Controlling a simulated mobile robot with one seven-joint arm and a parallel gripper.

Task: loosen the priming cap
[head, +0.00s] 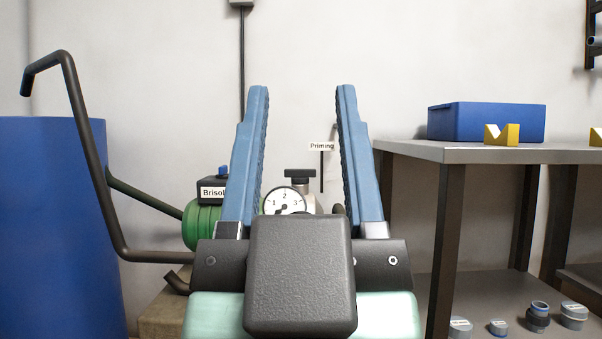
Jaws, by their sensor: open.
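The priming cap (300,177) is a dark T-shaped cap on a pale metal body behind my gripper, next to a small sign reading "Priming" (321,146). My gripper (302,92) is in the foreground with its two blue fingers spread wide and nothing between them. In the picture the cap shows in the gap between the fingers, with the fingers apart from it. A round gauge (285,201) sits just left of and below the cap. The lower part of the pump body is hidden by my gripper's dark housing.
A green motor (203,226) with a label starting "Brisol" stands left. A dark bent pipe (84,150) rises before a blue barrel (45,220). At right, a workbench (420,150) carries a blue box (487,122) and yellow blocks (502,134); fittings (537,316) lie on its lower shelf.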

